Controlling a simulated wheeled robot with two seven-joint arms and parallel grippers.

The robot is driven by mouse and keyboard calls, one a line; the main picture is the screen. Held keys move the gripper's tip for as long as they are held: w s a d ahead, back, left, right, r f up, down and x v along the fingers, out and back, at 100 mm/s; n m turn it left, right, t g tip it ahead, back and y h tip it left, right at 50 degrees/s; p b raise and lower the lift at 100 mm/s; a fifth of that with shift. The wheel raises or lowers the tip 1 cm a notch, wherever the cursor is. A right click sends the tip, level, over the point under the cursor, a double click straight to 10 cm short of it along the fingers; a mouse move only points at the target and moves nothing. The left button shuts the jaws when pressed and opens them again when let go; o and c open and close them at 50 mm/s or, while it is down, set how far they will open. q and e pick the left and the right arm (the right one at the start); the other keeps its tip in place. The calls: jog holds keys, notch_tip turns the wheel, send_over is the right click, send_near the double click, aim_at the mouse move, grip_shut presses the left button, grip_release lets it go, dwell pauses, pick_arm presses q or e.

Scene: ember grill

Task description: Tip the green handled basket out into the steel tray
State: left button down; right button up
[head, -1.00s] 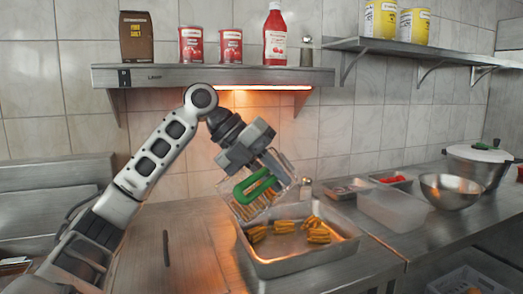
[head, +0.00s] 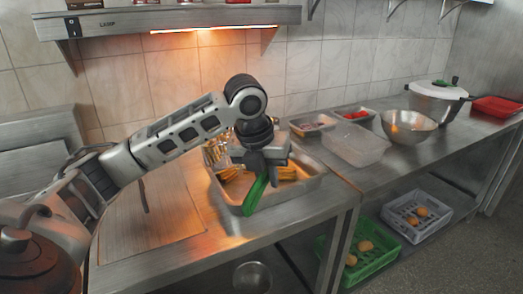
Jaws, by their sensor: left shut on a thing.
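My left gripper (head: 258,163) is shut on the green handle (head: 255,193) of the basket and hangs over the steel tray. The handle points down and toward me. The basket's wire body (head: 214,153) shows only in part, left of and behind the gripper; the rest is hidden, so I cannot tell its exact tilt or whether it touches the tray. The steel tray (head: 313,184) sits on the counter under the lamp. Golden-brown pieces (head: 287,172) lie in it, and more (head: 231,175) show at the basket's lower edge. My right gripper is out of view.
A clear container (head: 357,147), a steel bowl (head: 409,127) and a lidded pot (head: 435,103) stand to the right on the counter. A lamp shelf (head: 170,20) hangs above. A board (head: 150,220) lies left of the tray. Green (head: 375,262) and grey (head: 416,216) crates sit below.

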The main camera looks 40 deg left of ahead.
pick_arm(q)
jog(key=shift+w+d+f+m+g+y, duration=0.2)
jog(key=shift+f+g+y, duration=0.45)
jog(key=shift+f+y, duration=1.2)
jog(key=shift+w+d+f+m+g+y, duration=0.1)
jog(key=shift+d+f+m+g+y, duration=0.35)
jog(key=shift+f+y, duration=1.45)
jog(key=shift+w+d+f+m+g+y, duration=0.1)
jog(key=shift+f+g+y, duration=0.95)
jog(key=shift+f, duration=1.4)
jog(key=shift+r+t, duration=0.1)
jog(key=shift+t, duration=0.15)
